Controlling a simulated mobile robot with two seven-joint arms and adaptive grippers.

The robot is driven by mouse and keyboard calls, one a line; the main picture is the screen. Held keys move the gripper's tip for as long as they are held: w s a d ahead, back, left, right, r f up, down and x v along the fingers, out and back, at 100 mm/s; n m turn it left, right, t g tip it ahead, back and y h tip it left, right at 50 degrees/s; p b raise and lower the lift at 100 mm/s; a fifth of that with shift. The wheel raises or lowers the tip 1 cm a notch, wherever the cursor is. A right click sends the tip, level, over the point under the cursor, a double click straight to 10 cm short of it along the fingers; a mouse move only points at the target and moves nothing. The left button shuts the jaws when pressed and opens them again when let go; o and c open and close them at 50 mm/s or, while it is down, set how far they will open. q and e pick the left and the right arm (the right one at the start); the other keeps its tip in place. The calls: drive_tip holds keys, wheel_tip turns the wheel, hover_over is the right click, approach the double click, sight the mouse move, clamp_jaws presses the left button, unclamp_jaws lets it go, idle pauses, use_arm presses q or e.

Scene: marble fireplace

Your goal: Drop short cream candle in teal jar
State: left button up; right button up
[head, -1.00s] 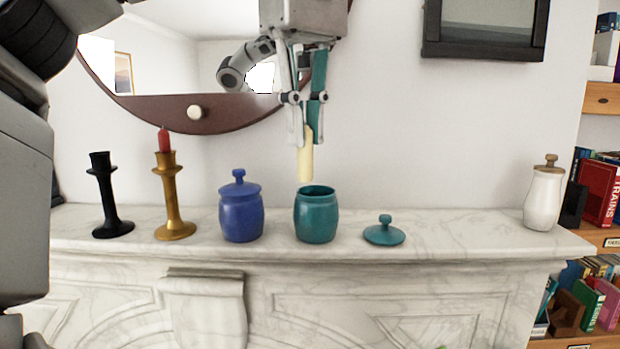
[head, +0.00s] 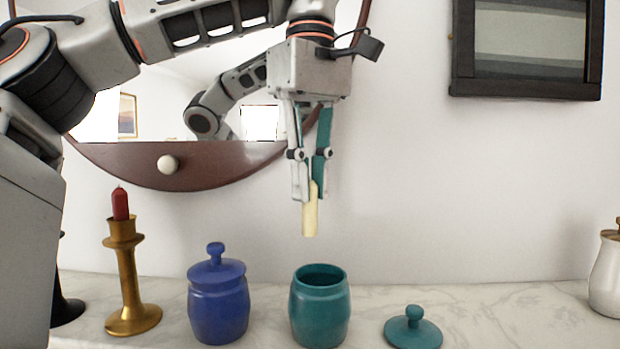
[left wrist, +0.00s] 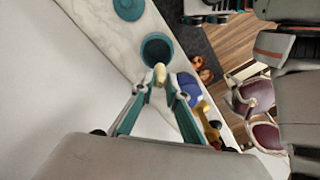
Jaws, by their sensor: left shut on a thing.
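My left gripper (head: 308,190) is shut on the short cream candle (head: 310,218), which hangs upright from the fingertips. The candle is above the open teal jar (head: 320,310), with a clear gap between its lower end and the rim. In the left wrist view, the candle (left wrist: 160,74) shows between the fingertips, over the near part of the teal jar's mouth (left wrist: 157,50). The jar's teal lid (head: 413,328) lies on the mantel to the right of it. My right gripper is in neither view now.
A lidded blue jar (head: 218,305) stands left of the teal jar. Further left are a gold candlestick with a red candle (head: 128,280) and a partly hidden black candlestick (head: 65,305). A white jar (head: 607,275) stands far right. The marble mantel (head: 500,310) is bare between lid and white jar.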

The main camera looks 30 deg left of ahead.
sight(310, 235)
use_arm(q)
drive_tip(key=shift+f, duration=1.25)
drive_tip(key=shift+f+b, duration=0.75)
drive_tip(key=shift+b, duration=0.25)
drive_tip(key=shift+f+b, duration=0.45)
drive_tip(key=shift+f, duration=1.55)
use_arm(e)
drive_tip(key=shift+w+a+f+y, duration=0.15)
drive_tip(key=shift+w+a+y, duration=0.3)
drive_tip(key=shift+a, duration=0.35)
